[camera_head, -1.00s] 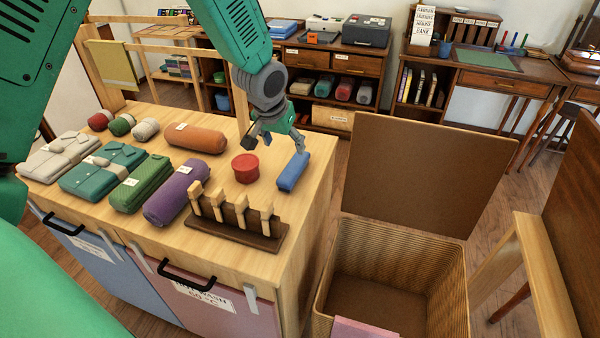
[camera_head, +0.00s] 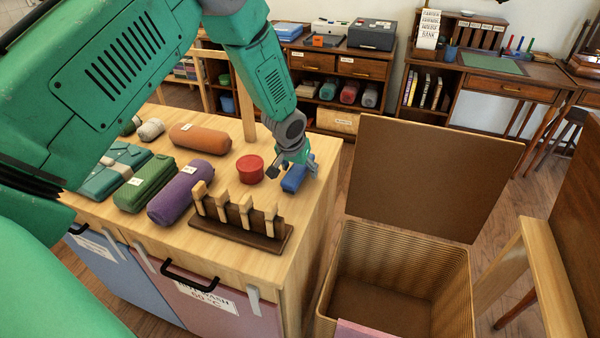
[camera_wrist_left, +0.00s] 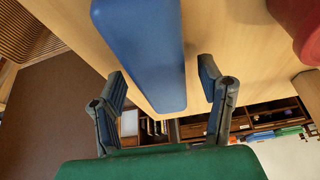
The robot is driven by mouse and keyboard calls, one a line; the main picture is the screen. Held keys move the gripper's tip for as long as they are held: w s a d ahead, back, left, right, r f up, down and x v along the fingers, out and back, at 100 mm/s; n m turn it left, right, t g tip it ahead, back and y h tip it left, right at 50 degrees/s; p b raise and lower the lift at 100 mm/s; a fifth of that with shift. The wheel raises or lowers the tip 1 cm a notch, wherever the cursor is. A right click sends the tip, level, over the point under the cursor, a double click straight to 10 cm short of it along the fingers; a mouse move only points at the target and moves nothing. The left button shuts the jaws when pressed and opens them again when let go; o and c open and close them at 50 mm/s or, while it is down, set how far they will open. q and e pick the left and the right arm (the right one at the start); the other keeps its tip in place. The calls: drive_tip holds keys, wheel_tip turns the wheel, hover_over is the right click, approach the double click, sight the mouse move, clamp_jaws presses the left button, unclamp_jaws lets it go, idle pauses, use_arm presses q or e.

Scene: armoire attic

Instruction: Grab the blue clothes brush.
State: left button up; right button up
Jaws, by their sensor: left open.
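The blue clothes brush (camera_head: 293,180) lies on the wooden cabinet top near its right edge, beside a round red tin (camera_head: 250,169). My left gripper (camera_head: 290,177) is right at the brush, with its fingers partly hiding it. In the left wrist view the blue brush (camera_wrist_left: 145,50) extends between the two spread fingers of my left gripper (camera_wrist_left: 165,95). Gaps show between the brush and both fingers, so the gripper is open and not holding it. My right gripper is not in view.
A dark rack with wooden pegs (camera_head: 240,230) stands in front of the brush. A purple roll (camera_head: 181,192) and other rolled cloths lie to the left. An open wicker hamper (camera_head: 345,280) with a raised lid (camera_head: 425,175) stands right of the cabinet.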

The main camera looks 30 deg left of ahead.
use_arm(q)
drive_tip(key=shift+a, duration=0.1)
drive_tip(key=c, duration=1.3)
drive_tip(key=shift+r, duration=0.1)
